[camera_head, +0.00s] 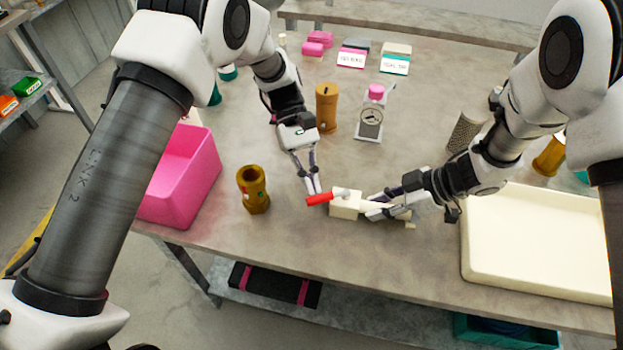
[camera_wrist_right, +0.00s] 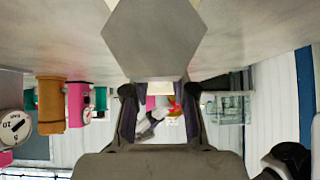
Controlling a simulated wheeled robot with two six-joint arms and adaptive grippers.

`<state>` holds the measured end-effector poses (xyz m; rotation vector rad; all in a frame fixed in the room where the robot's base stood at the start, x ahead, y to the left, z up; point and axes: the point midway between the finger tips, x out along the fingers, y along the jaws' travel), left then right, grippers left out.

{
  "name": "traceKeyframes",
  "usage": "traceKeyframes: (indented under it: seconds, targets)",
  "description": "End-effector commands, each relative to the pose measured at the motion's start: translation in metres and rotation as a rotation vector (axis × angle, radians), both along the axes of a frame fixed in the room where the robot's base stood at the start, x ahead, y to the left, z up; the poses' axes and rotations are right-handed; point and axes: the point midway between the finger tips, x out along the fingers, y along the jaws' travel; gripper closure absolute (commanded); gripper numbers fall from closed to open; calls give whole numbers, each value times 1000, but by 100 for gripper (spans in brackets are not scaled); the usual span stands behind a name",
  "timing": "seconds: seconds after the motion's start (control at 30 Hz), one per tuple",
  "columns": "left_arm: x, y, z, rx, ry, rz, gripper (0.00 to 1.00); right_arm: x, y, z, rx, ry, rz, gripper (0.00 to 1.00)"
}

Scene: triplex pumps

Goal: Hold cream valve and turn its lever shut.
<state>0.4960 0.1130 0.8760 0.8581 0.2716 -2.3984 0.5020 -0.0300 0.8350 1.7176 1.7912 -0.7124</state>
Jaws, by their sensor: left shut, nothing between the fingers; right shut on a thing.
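The cream valve (camera_head: 345,206) is a blocky body near the front middle of the table, with a red lever (camera_head: 319,199) extending to the left. My right gripper (camera_head: 376,208) is shut on the valve from the right and covers part of its body. My left gripper (camera_head: 314,189) is shut and empty, its fingertips just above and beside the red lever; I cannot tell whether they touch it. In the right wrist view, a red patch of the lever (camera_wrist_right: 174,106) shows between my right gripper's fingers (camera_wrist_right: 160,112); much of the valve is hidden there.
A brown hollow fitting (camera_head: 253,190) and a pink bin (camera_head: 183,178) stand on the left. A brown cylinder (camera_head: 326,108) and a pink-topped gauge (camera_head: 370,118) stand behind. A cream tray (camera_head: 535,285) lies at the right. The table front between fitting and valve is clear.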

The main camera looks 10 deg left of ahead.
Motion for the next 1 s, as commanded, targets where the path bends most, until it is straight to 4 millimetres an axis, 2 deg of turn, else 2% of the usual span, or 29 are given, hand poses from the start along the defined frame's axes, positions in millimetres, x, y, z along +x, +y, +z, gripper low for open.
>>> traceKeyframes:
  seconds: [0.47, 0.9, 1.0]
  targets:
    - [-8, -1, 1, -1, 2, 102, 100, 0, 0, 1, 1, -1, -1, 100]
    - [-33, -9, 1, -1, 4, 454, 100, 0, 0, 0, 1, -1, -1, 100]
    - [-38, -13, 0, 3, 4, 488, 100, 0, 0, 0, 1, -1, -1, 100]
